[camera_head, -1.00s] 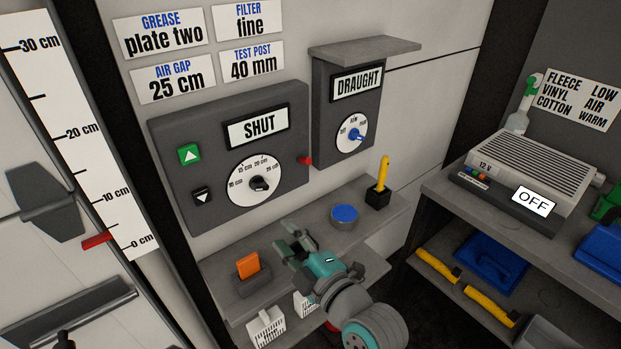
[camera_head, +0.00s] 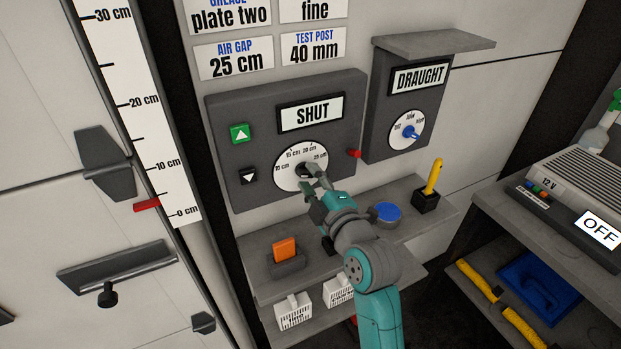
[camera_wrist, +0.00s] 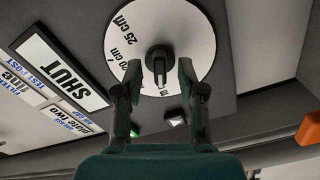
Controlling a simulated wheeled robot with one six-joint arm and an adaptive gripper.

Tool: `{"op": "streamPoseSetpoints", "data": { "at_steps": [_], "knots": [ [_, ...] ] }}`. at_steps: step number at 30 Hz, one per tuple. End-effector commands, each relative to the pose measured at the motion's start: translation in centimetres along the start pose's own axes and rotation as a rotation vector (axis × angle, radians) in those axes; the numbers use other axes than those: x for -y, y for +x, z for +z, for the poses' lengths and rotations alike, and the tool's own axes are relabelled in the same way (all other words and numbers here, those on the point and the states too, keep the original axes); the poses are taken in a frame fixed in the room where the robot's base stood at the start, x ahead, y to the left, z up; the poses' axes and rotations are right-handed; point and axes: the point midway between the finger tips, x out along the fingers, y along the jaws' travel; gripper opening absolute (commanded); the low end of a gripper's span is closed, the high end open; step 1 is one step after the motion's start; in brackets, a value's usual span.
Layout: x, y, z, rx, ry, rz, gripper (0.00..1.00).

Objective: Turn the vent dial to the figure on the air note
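The vent dial (camera_head: 290,176) is a white disc with a black knob, marked 10, 15, 20 and 25 cm, on a grey panel under a display reading SHUT (camera_head: 312,113). The air note (camera_head: 236,58) reads AIR GAP 25 cm. My gripper (camera_head: 318,178) is in front of the dial at its lower right. In the wrist view its open fingers (camera_wrist: 159,75) reach towards the black knob (camera_wrist: 160,60), with one on each side and gaps between. I cannot tell whether they touch it. The gripper partly hides the dial's lower right in the head view.
A green up button (camera_head: 240,133) and a black down button (camera_head: 248,176) sit left of the dial. A red knob (camera_head: 354,153) is at the panel's right. The DRAUGHT box (camera_head: 419,75) stands further right. The shelf below holds an orange block (camera_head: 284,248) and a blue tin (camera_head: 385,212).

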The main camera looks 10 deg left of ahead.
Motion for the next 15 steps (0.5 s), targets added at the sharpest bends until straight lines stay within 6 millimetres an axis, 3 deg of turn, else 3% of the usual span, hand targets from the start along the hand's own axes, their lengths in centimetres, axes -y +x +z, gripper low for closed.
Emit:
{"op": "streamPoseSetpoints", "data": {
  "at_steps": [11, 15],
  "knots": [
    [0.01, 0.62, -0.02, 0.000, 0.000, 0.000, 0.40],
    [0.01, 0.61, -0.02, 0.000, 0.000, 0.000, 0.10]
  ]
}}
